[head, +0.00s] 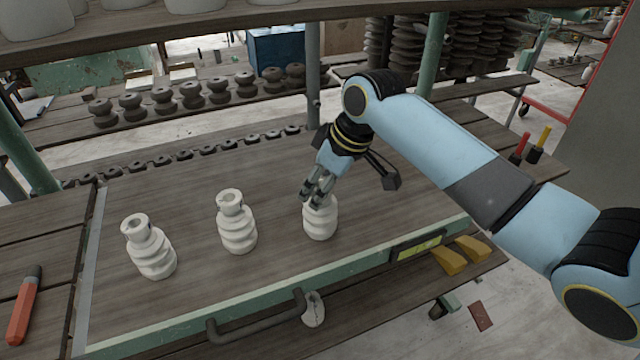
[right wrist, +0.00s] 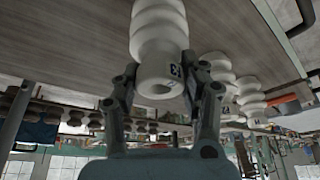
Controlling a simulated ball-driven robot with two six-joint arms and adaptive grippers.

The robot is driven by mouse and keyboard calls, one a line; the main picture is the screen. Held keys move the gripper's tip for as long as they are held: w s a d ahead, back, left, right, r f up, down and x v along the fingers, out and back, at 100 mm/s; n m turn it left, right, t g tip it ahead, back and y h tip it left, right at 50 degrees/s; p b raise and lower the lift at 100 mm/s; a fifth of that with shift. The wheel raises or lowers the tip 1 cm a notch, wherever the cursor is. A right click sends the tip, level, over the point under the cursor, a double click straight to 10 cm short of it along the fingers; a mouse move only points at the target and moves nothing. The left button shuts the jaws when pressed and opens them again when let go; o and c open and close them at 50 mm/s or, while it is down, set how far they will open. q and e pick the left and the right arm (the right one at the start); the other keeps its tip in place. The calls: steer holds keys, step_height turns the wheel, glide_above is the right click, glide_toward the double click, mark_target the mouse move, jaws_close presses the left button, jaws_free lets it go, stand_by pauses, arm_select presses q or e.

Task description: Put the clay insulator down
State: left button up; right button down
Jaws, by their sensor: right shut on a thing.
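A white ribbed clay insulator (head: 320,222) is upright at the right end of a row on the wooden board (head: 180,215). My right gripper (head: 318,188) comes down from above and is shut on its narrow neck. In the right wrist view, the insulator (right wrist: 158,38) is between the two fingers of the gripper (right wrist: 162,82), with a dark mark on its neck. Its base is cut off there, and I cannot tell for sure whether it touches the board. My left gripper is not in view.
Two similar insulators stand to the left, one in the middle (head: 237,225) and one further left (head: 150,250). The board has a green front edge with a dark handle (head: 255,322). Brown insulators (head: 190,95) line the shelf behind. An orange-handled tool (head: 24,308) lies far left.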

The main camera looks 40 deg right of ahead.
steer(key=c, duration=0.7)
jaws_free()
steer(key=v, duration=1.2)
steer(key=shift+r, duration=0.15)
